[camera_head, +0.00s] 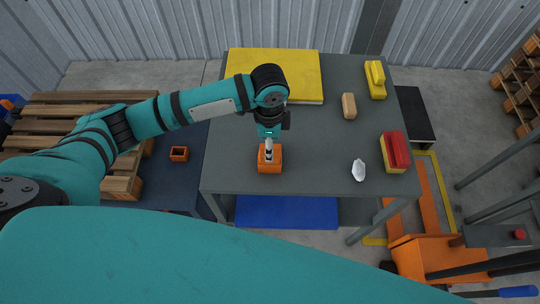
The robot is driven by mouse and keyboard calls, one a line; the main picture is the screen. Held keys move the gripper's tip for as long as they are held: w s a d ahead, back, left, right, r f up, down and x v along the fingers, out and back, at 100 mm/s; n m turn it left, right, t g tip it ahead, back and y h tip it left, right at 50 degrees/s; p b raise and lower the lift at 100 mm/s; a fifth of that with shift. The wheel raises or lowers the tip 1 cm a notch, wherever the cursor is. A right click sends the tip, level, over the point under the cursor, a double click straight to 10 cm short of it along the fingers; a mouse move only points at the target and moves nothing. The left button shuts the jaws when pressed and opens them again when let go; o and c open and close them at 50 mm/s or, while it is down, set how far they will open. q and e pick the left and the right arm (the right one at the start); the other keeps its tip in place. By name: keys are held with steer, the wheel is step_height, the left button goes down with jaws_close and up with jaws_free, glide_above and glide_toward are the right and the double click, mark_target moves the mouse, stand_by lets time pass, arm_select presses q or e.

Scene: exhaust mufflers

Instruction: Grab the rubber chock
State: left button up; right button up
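My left arm reaches in from the left over the grey table. My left gripper (269,149) points down at a small orange block (271,168) near the table's front edge. Its fingertips are at or over the top of the block, with a pale part showing between them. I cannot tell whether the fingers are open or shut, or whether they touch the block. No thing is plainly marked as the rubber chock; the orange block under the gripper may be it. A similar hollow orange block (179,154) sits left of the table. My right gripper is not in view.
The grey table (320,150) holds a yellow slab (300,75), a tan block (349,106), a yellow object (375,80), a red-and-yellow object (395,152) and a white crumpled piece (358,170). Wooden pallets (70,110) stand left. The table's middle is clear.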

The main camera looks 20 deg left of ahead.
arm_select(q)
steer(key=shift+f, duration=0.45)
step_height(320, 180, down, 4)
steer(key=shift+r+p, duration=0.25)
steer(key=shift+p, duration=0.5)
steer(key=shift+f, duration=0.35)
steer(key=shift+c, duration=0.4)
jaws_close()
